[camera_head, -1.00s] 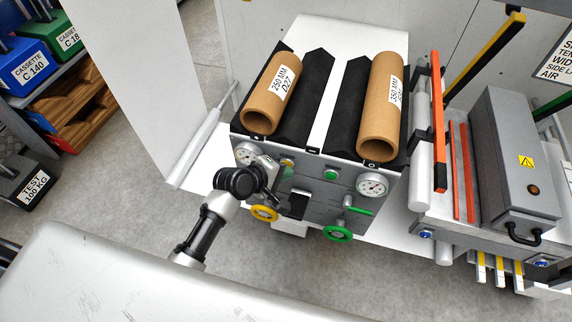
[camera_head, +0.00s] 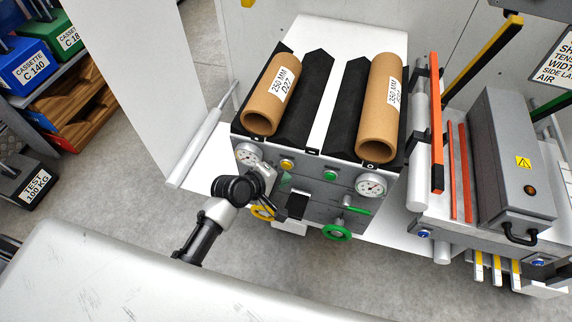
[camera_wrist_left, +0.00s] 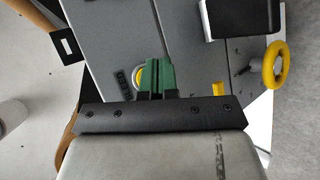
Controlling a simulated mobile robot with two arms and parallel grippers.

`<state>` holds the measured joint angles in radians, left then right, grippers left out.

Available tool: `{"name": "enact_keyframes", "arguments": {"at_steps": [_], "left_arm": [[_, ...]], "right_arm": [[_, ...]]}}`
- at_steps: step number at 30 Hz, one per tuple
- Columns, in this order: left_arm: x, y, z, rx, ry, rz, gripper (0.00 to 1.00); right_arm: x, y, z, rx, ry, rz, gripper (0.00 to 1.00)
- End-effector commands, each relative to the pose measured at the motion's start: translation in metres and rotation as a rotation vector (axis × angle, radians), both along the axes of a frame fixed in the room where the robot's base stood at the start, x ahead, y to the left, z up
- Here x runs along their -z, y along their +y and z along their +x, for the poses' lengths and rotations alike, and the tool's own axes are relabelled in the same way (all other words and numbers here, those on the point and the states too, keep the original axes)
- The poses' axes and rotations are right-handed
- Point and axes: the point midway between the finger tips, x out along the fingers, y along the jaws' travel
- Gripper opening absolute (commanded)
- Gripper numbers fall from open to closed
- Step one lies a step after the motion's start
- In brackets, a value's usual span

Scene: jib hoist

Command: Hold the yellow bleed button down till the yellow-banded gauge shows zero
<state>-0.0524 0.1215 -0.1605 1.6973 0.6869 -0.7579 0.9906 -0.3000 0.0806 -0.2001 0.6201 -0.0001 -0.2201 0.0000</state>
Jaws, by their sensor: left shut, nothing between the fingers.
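The yellow button (camera_head: 287,164) is on the upper left of the grey panel (camera_head: 315,188), uncovered in the head view. In the left wrist view its yellow rim (camera_wrist_left: 138,76) shows partly behind the green fingertips. My left gripper (camera_head: 285,179) is shut and empty, just below the button in the head view; its fingers (camera_wrist_left: 157,74) point at the panel. I cannot tell the gap, but the button's face looks clear of them. A round gauge (camera_head: 249,153) sits left of the button; its band and reading are too small to make out. My right gripper is out of view.
A yellow handwheel (camera_head: 262,212) is below the gripper. A green button (camera_head: 331,174), second gauge (camera_head: 371,185) and green handwheel (camera_head: 337,232) are to the right. Two brown rolls (camera_head: 271,95) (camera_head: 382,110) lie on top. Open floor is in front.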

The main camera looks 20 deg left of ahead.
Motion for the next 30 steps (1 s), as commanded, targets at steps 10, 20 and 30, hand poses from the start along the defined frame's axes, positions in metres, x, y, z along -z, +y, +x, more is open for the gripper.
{"name": "enact_keyframes", "arguments": {"at_steps": [10, 20, 30], "left_arm": [[-0.002, 0.001, -0.032, 0.0, 0.003, -0.001, 0.0], [0.0, 0.001, -0.05, 0.001, 0.001, 0.0, 0.0], [0.0, 0.002, -0.05, 0.0, 0.001, 0.001, 0.0]], "right_arm": [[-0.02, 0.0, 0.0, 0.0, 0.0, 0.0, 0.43], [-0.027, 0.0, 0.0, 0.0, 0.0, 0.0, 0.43], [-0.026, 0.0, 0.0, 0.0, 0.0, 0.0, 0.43]]}}
